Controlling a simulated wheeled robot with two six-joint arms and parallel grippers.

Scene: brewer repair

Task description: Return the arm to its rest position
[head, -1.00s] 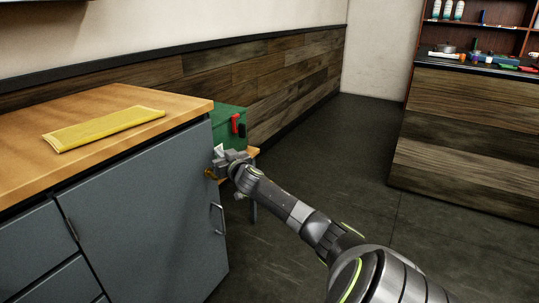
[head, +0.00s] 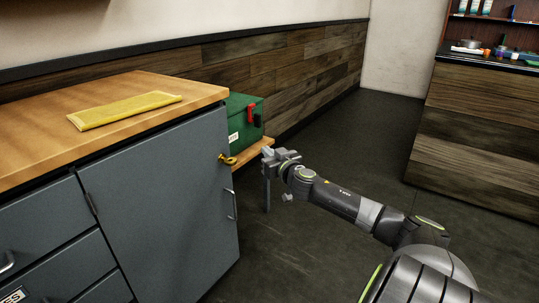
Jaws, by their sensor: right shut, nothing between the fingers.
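My right arm comes in from the lower right of the head view. Its gripper (head: 267,153) is shut and empty, in front of the small wooden stand (head: 250,155) and to the right of the grey cabinet (head: 160,190). A small brass-coloured piece (head: 228,159) shows at the cabinet's upper right edge, to the left of the gripper and apart from it. My left gripper is not in view.
A folded yellow cloth (head: 125,110) lies on the wooden cabinet top. A green box (head: 243,122) with a red part stands on the wooden stand behind the gripper. A wood-panelled counter (head: 475,140) stands at the right. The dark floor (head: 350,140) between is clear.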

